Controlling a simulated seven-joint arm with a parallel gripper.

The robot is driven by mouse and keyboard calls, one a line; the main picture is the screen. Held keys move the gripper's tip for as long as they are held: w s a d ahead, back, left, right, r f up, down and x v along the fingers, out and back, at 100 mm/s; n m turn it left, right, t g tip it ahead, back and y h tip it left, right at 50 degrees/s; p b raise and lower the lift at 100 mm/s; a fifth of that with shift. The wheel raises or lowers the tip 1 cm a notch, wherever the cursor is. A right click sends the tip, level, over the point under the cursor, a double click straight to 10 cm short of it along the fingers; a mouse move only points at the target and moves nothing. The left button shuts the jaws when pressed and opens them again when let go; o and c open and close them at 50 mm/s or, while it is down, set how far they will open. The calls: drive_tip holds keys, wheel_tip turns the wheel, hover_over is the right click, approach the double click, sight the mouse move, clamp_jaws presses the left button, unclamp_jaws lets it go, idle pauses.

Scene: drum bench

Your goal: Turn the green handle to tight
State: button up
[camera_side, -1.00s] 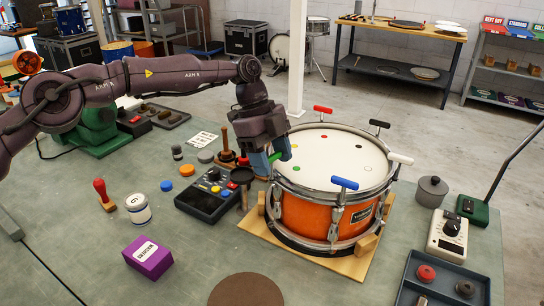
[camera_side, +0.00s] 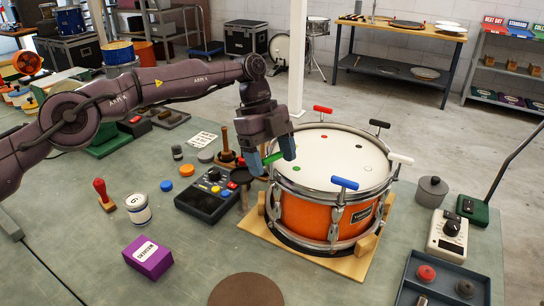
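The green handle (camera_side: 274,157) is a short crossbar at the left rim of the orange drum (camera_side: 318,215). It lies slanted, its right end higher in the picture. My gripper (camera_side: 272,155) points down over this rim. Its two blue fingertips are spread apart, one left of the green handle and one right of it. A gap shows between them, and I see no clear squeeze on the handle. The rod under the handle is partly hidden.
Blue (camera_side: 344,184), white (camera_side: 400,158), red (camera_side: 323,109) and black (camera_side: 380,123) handles stand around the drum rim. A black control box (camera_side: 207,196) and wooden-handled tool (camera_side: 225,145) stand close left.

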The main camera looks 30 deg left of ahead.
sight(272, 155)
drive_tip(key=shift+o, duration=0.3)
drive_tip(key=shift+r, duration=0.1)
drive_tip(key=shift+r, duration=1.55)
drive_tip(key=shift+s+a+r, duration=0.2)
drive_tip(key=shift+s+r, duration=0.35)
drive_tip(key=shift+r, duration=0.15)
drive_tip(key=s+a+r, duration=0.4)
drive_tip(key=s+r, duration=0.4)
drive_tip(key=s, duration=0.4)
drive_tip(key=shift+r, duration=0.15)
